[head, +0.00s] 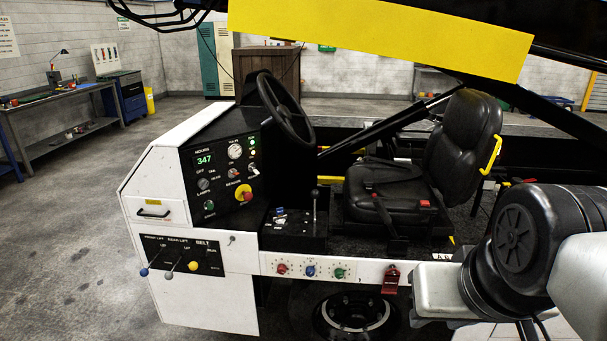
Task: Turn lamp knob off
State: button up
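The lamp knob (203,184) is a small grey round knob on the black control panel (222,215) of the white belt loader. It sits above the "LAMPS" label, with small "OFF" and "ON" marks above it. Its pointer is too small to read. A green knob (209,205) is just below. My arm is at the lower right, well apart from the panel. I cannot make out gripper fingers in this view.
The steering wheel (286,108) stands right of the panel, near a red-and-yellow button (243,193). Below are levers with coloured balls (169,275). The black seat (402,165) is between panel and arm. Open floor (75,240) lies left. A yellow-sided boom (380,35) hangs overhead.

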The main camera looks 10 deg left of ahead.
aim_at(202, 183)
jog(key=i+j+u, duration=0.3)
jog(key=i+j, duration=0.4)
jog(key=j, duration=0.2)
jog(key=i+j+u, duration=0.3)
jog(key=i+j, duration=0.4)
jog(key=j, duration=0.15)
